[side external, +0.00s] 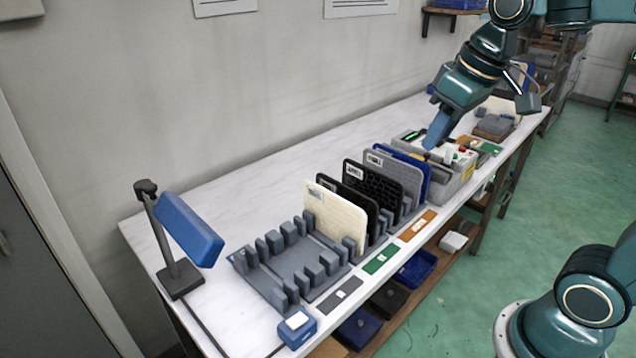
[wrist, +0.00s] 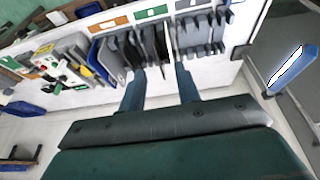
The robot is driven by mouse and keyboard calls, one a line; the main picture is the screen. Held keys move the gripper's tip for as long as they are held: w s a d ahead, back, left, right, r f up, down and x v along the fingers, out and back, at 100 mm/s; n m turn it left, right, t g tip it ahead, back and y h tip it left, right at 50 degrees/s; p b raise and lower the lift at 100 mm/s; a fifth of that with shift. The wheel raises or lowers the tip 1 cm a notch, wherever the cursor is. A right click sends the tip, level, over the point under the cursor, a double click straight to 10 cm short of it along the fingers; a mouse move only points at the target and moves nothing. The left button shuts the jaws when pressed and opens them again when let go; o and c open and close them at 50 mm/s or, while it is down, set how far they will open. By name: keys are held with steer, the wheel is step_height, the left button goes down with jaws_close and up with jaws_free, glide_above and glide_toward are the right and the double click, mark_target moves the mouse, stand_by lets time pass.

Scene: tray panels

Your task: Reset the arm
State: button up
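My gripper (side external: 431,146) is at the upper right in the side external view, above the table and beside a grey device box. In the wrist view its two blue fingers (wrist: 160,76) stand apart, with nothing held between them. Several upright tray panels stand in a grey rack: a cream panel (side external: 334,216) in front, black panels (side external: 372,187) behind it, then a grey and a blue panel (side external: 428,180). The panels (wrist: 128,50) also show beyond the fingers in the wrist view.
The front slots of the grey rack (side external: 292,268) are empty. A grey device box (side external: 460,182) with buttons stands behind the panels. A blue flat-headed stand (side external: 190,230) and a small blue box (side external: 297,328) are at the near end. The table's wall side (side external: 270,180) is clear.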

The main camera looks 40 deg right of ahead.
steer(key=s+a+f, duration=0.1)
steer(key=s+f, duration=0.1)
steer(key=s, duration=0.3)
steer(key=s+a+f+t, duration=0.1)
steer(key=s, duration=0.3)
steer(key=shift+s+a+f+t, duration=0.3)
steer(key=shift+s+a+f, duration=0.05)
steer(key=shift+f, duration=0.05)
